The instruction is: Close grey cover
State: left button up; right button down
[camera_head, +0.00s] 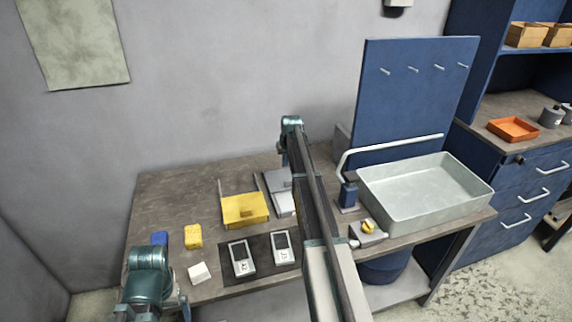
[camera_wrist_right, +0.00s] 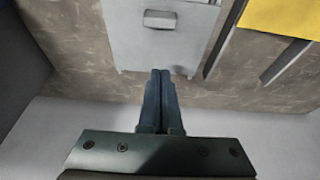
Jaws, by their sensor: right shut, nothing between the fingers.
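The grey cover (camera_head: 277,180) is a flat panel with a small grey handle. It lies at the back of the bench, right of the yellow cover (camera_head: 245,209), and my right arm hides its right side. A paler surface shows just in front of it. In the right wrist view the grey cover (camera_wrist_right: 190,45) fills the top middle, handle up. My right gripper (camera_wrist_right: 161,72) is shut and empty, its fingertips by the cover's wall-side edge; I cannot tell whether they touch. My left arm shows at the lower left, but its gripper is out of sight.
The yellow cover has thin rails behind it. A yellow block (camera_head: 193,237), blue block (camera_head: 159,238) and white block (camera_head: 199,272) stand left. A sink basin (camera_head: 428,210) stands right. The back-left bench is clear.

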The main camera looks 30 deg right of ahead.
aim_at(283, 176)
jog(key=b+x, duration=0.4)
jog(key=x, duration=0.2)
jog(key=shift+b, duration=0.35)
jog(key=s, duration=0.1)
jog(key=s+a, duration=0.1)
jog(key=s, duration=0.1)
jog(key=shift+s+r, duration=0.15)
jog(key=shift+s, duration=0.3)
jog(key=s+a, duration=0.1)
jog(key=s, duration=0.3)
jog(key=s+a, duration=0.1)
jog(key=s, duration=0.3)
jog(key=s+a, duration=0.1)
jog(key=s, duration=0.3)
jog(key=shift+w, duration=0.15)
